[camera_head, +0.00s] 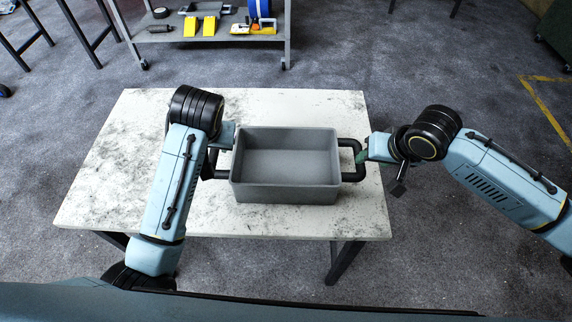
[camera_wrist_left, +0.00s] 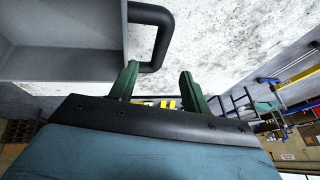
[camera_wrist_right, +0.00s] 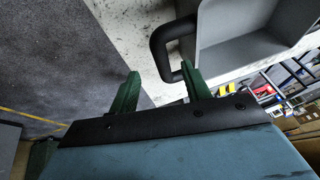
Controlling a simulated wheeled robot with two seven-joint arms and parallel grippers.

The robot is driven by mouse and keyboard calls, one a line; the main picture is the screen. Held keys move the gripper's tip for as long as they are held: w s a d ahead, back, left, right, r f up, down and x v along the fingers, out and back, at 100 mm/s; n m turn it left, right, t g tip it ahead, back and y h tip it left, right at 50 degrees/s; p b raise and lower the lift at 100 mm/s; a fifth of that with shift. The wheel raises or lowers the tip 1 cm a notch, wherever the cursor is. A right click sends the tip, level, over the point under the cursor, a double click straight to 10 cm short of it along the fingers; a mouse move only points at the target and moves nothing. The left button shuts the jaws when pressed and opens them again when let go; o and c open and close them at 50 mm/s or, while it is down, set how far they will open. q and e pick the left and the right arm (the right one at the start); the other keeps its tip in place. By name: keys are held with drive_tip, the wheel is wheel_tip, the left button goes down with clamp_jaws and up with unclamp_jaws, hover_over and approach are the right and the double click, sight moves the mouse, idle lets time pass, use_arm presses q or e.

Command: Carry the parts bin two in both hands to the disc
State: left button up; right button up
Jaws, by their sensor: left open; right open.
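A grey, open, empty parts bin (camera_head: 286,194) stands level on the table, with a black handle at each end. Its left handle (camera_head: 222,174) is partly hidden by my left arm; its right handle (camera_head: 357,174) shows clearly. My right gripper (camera_head: 362,156) is open at the right handle. In the right wrist view, that handle (camera_wrist_right: 157,48) reaches between the green fingers (camera_wrist_right: 160,74). My left gripper is mostly hidden in the head view. In the left wrist view, its green fingers (camera_wrist_left: 159,72) are open, with the left handle (camera_wrist_left: 163,42) just ahead; contact is unclear. I see no disc.
The white, stained table (camera_head: 110,190) has free room on its left side and behind the bin. A grey trolley shelf (camera_head: 225,36) with yellow blocks and tools stands behind. Grey floor is open on the right, with a yellow line (camera_head: 545,112).

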sight(213, 153)
use_arm(q)
drive_tip(key=x, duration=1)
use_arm(e)
drive_tip(key=x, duration=1)
use_arm(q)
clamp_jaws()
use_arm(e)
clamp_jaws()
drive_tip(key=shift+r, duration=0.1)
